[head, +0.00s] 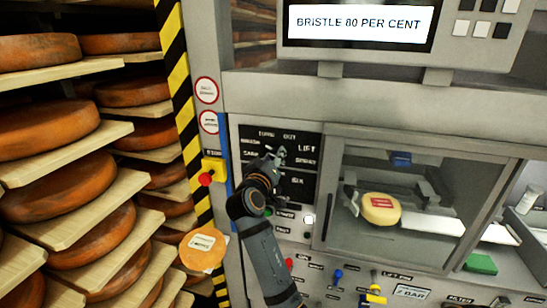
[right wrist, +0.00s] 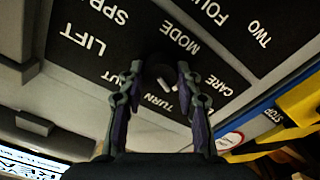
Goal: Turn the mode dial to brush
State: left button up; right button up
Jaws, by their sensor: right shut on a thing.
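The mode dial (right wrist: 158,72) is a dark round knob on a black panel, between the two fingers of my right gripper (right wrist: 160,88) in the right wrist view. The gripper is shut on it. White marks show near the knob, but its exact pointing is unclear. MODE, LIFT, TURN, CARE and part of SPRAY are readable around it. In the head view my right gripper (head: 273,160) covers the dial on the black label panel (head: 245,133). A small label at that panel's upper left seems to read BRUSH. My left gripper is not in view.
A display (head: 360,22) reads BRISTLE 80 PER CENT. A red stop button (head: 205,179) on a yellow box is left of the panel. A glazed chamber with a small cheese (head: 381,209) is to the right. Racks of cheese wheels (head: 45,127) fill the left.

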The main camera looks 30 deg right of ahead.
aim_at(278, 120)
jog(key=o, duration=0.7)
jog(key=shift+f, duration=0.1)
jog(key=o, duration=0.4)
jog(key=shift+w+d, duration=0.1)
jog(key=shift+d, duration=0.1)
jog(key=shift+o, duration=0.2)
notch_tip(278, 120, up, 10)
jog(key=shift+f, duration=0.1)
